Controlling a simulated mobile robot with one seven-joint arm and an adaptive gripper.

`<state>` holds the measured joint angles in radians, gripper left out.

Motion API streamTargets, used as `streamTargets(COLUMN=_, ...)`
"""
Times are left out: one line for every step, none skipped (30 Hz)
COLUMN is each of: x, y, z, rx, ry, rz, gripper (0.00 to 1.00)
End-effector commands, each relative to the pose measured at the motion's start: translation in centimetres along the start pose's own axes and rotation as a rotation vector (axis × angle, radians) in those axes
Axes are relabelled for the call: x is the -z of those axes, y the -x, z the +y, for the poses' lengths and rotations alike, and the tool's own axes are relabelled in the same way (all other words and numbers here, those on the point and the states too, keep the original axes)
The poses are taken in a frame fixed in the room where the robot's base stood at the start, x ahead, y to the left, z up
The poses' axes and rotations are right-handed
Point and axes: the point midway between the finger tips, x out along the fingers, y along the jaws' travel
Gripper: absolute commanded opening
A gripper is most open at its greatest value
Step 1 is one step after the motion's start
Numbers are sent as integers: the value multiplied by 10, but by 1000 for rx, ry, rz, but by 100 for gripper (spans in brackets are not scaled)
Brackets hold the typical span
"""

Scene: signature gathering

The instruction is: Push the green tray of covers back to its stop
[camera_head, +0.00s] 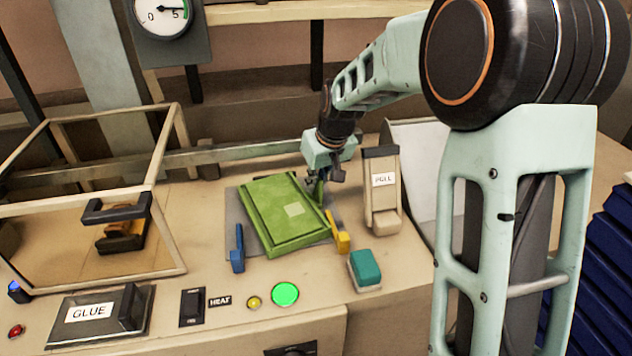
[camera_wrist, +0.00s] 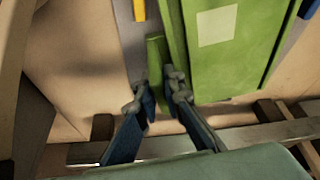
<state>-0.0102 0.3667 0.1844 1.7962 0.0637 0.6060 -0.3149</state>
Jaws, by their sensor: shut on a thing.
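The green tray (camera_head: 283,215) lies on a grey plate, slightly askew, with a pale square on its top. It also shows in the wrist view (camera_wrist: 262,25). My gripper (camera_head: 319,180) is at the tray's far right corner. In the wrist view my gripper (camera_wrist: 160,92) has its fingers around a narrow green tab (camera_wrist: 156,62) beside the tray and is shut on it. The tab's join to the tray is hidden. A blue block (camera_head: 237,248) stands by the tray's near left corner, and a yellow block (camera_head: 339,234) by its right side.
A beige lever labelled PULL (camera_head: 383,195) stands just right of my gripper. A teal-topped block (camera_head: 365,268) lies nearer the front. A clear framed case (camera_head: 90,225) is at left. Buttons and a GLUE lid (camera_head: 95,312) line the front. A rail (camera_head: 240,150) runs behind.

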Motion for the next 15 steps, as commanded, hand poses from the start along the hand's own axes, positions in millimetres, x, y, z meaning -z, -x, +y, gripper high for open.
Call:
streamTargets(x=0, y=0, z=0, rx=0, ry=0, rz=0, gripper=0)
streamTargets(x=0, y=0, z=0, rx=0, ry=0, rz=0, gripper=0)
streamTargets(x=0, y=0, z=0, rx=0, ry=0, rz=0, gripper=0)
streamTargets(x=0, y=0, z=0, rx=0, ry=0, rz=0, gripper=0)
streamTargets(x=1, y=0, z=0, rx=0, ry=0, rz=0, gripper=0)
streamTargets(x=1, y=0, z=0, rx=0, ry=0, rz=1, gripper=0)
streamTargets(x=1, y=0, z=0, rx=0, ry=0, rz=1, gripper=0)
streamTargets(x=2, y=-1, z=0, rx=0, ry=0, rz=1, gripper=0)
streamTargets(x=2, y=-1, z=0, rx=0, ry=-1, rz=1, gripper=0)
streamTargets(x=3, y=-1, z=0, rx=-1, ry=-1, rz=1, gripper=0)
streamTargets(x=4, y=-1, z=0, rx=-1, ry=-1, rz=2, gripper=0)
streamTargets(x=4, y=-1, z=0, rx=-1, ry=-1, rz=3, gripper=0)
streamTargets(x=5, y=-1, z=0, rx=-1, ry=-1, rz=4, gripper=0)
streamTargets(x=5, y=-1, z=1, rx=-2, ry=-1, rz=5, gripper=0)
streamTargets(x=6, y=-1, z=1, rx=-2, ry=-2, rz=6, gripper=0)
